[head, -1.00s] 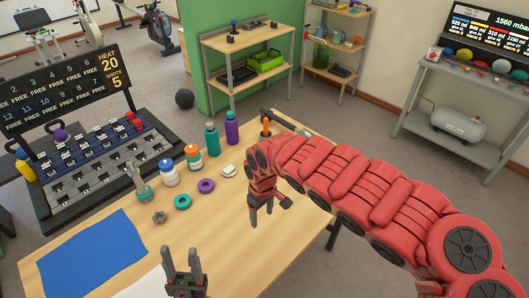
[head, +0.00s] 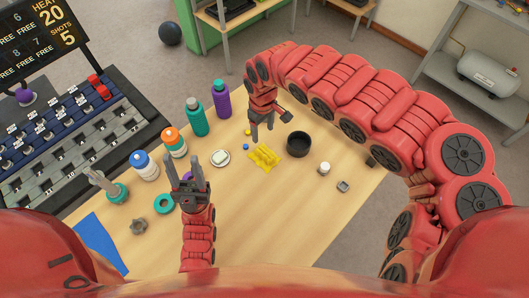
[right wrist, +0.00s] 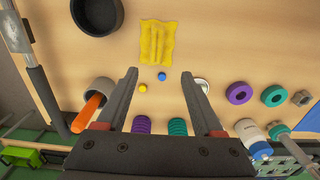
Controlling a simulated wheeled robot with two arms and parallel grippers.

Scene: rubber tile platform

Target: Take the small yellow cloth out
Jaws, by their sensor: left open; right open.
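The small yellow cloth (head: 265,156) lies flat and a little wrinkled on the wooden table, left of a black round bowl (head: 298,144). It also shows in the right wrist view (right wrist: 158,42), beyond the fingertips. My right gripper (head: 262,134) is open and empty, pointing down above the table just behind the cloth; its open fingers show in the right wrist view (right wrist: 159,74). My left gripper (head: 188,166) is open and empty, left of the cloth and apart from it.
A small blue ball (right wrist: 162,76) and a small yellow ball (right wrist: 142,87) lie near the cloth. A white round dish (head: 220,158), bottles (head: 172,143) and teal ring (head: 164,203) stand to the left. A white-capped jar (head: 323,168) is at right.

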